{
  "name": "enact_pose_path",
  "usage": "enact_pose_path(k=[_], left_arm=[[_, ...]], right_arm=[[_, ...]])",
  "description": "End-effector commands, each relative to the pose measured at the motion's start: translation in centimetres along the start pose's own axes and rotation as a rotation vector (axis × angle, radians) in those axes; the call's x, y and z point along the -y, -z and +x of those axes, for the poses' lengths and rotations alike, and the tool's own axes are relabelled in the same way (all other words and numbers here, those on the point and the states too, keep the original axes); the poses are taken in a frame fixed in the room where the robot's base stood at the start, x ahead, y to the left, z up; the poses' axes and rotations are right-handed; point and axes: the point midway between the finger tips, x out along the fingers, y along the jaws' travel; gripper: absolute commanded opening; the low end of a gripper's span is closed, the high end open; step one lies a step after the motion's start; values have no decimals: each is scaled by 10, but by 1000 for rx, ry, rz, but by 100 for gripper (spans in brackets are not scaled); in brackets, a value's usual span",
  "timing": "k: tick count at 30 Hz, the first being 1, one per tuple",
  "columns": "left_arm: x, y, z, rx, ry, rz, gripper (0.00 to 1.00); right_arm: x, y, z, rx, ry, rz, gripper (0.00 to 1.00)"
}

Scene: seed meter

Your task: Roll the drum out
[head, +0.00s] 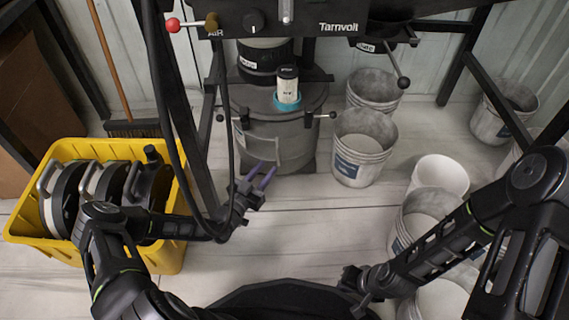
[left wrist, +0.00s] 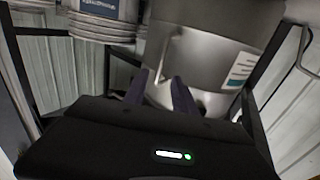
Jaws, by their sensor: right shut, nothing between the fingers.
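The grey drum (head: 285,150) stands upright on the floor under the machine marked Tarnvolt (head: 338,27). A small white canister (head: 288,85) in a blue ring sits on its top. My left gripper (head: 262,177) is in front of the drum, low, with its two purple fingers apart and pointing at it. In the left wrist view the drum (left wrist: 222,62) fills the upper middle, beyond the fingers, with a handle-like bar (left wrist: 168,55) on its side. My right gripper (head: 355,285) is shut and empty, low at the right.
A yellow crate (head: 25,232) with several round dark parts stands at the left. White buckets (head: 362,150) stand right of the drum and along the right side. Dark machine legs (head: 480,75) flank the drum. The pale floor (head: 310,230) in front is clear. A broom (head: 132,127) leans behind the crate.

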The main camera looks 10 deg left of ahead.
Motion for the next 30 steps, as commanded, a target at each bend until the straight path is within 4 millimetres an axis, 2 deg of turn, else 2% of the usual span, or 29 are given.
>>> enact_pose_path(k=[11,16,24,30], left_arm=[[0,1,4,0,-1,-1,32],[0,-1,22,0,-1,-2,32],[-1,-2,63,1,-1,-2,32],[-1,1,78,2,-1,-2,32]], right_arm=[[0,0,0,0,1,-1,0],[-2,0,7,0,2,0,0],[-8,2,21,-1,5,2,0],[-9,3,24,-2,6,2,0]])
